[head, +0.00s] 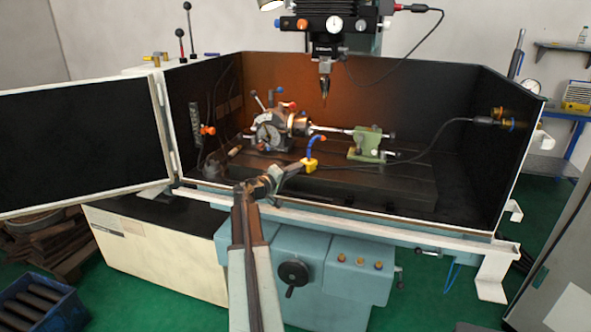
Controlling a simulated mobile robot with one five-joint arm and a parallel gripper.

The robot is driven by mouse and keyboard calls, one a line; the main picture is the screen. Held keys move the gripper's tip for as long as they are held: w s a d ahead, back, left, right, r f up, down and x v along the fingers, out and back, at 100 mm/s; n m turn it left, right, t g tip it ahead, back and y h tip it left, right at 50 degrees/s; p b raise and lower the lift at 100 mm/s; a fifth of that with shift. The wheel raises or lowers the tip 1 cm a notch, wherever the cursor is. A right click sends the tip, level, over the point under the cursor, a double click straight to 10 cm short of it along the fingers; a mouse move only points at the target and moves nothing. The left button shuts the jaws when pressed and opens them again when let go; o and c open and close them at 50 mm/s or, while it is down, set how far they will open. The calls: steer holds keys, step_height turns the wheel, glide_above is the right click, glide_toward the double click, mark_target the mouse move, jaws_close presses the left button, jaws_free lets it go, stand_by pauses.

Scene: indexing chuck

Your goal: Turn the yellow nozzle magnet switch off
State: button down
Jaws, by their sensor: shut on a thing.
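The yellow nozzle magnet (308,164) is a small yellow block on the dark machine table, with a blue segmented nozzle (313,147) curving up from it. My gripper (292,169) reaches in over the front edge of the enclosure and meets the block's left side. It is shut on the small switch there. The switch is hidden by the jaws and too small to make out, so I cannot tell its position.
The indexing chuck (270,130) with its levers stands behind, left of the green tailstock (367,144). A cable (408,159) runs across the table to the right. The spindle (325,82) hangs above. The left door (82,143) is open.

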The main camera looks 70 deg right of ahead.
steer(key=c, duration=1.6)
jaws_free()
steer(key=shift+o, duration=0.2)
steer(key=v, duration=0.8)
